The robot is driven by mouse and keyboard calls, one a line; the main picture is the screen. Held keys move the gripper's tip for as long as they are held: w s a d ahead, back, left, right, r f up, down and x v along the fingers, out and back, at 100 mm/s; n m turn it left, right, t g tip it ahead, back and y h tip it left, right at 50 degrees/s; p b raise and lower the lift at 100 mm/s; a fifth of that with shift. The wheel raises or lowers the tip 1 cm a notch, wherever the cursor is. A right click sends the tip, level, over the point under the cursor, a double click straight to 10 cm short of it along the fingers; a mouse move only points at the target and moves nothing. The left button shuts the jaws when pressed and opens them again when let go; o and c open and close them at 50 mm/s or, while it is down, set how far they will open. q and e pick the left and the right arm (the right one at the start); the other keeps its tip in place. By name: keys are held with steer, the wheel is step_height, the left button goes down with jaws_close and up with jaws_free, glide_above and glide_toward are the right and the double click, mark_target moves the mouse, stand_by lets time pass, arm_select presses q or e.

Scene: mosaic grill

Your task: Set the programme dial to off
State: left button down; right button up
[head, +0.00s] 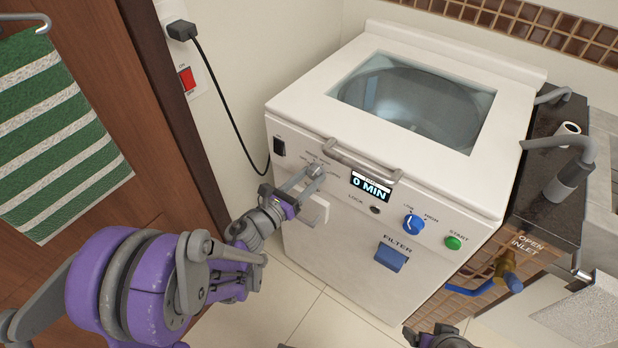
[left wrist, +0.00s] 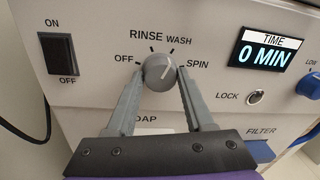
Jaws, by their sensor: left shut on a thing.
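The programme dial (head: 316,170) is a round grey knob on the front panel of a white washing machine. In the left wrist view the dial (left wrist: 159,70) sits among the marks OFF, RINSE, WASH and SPIN. Its pale pointer line is small and seems to point up and right, away from OFF at the left; I cannot tell the exact mark. My left gripper (head: 306,178) is shut on the dial, with one finger on each side of it in the left wrist view (left wrist: 160,76). My right gripper (head: 440,337) shows only partly at the bottom edge of the head view.
The display (head: 370,187) reads 0 MIN. A lid handle (head: 362,159) sticks out just above the dial. The soap drawer (head: 314,211), blue knob (head: 413,224), green start button (head: 453,242) and blue filter flap (head: 391,257) are nearby. A black cord (head: 225,95) hangs left.

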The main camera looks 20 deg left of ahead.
arm_select(q)
steer(key=n+b, duration=0.1)
steer(key=n, duration=0.3)
steer(key=shift+f+n, duration=0.1)
steer(key=shift+n, duration=0.2)
steer(key=n+b, duration=0.1)
steer(key=n, duration=0.3)
steer(key=shift+d+n+t, duration=0.1)
steer(key=shift+n+t, duration=0.3)
steer(key=n+b, duration=0.1)
steer(key=n, duration=0.4)
steer(key=shift+n+y, duration=0.3)
steer(key=shift+n, duration=0.1)
steer(key=n, duration=0.5)
steer(key=shift+d+t+y, duration=0.1)
steer(key=shift+t+y, duration=0.2)
steer(key=shift+c, duration=1.4)
jaws_free()
steer(key=shift+s, duration=0.15)
steer(key=v, duration=1)
steer(key=shift+s, duration=0.3)
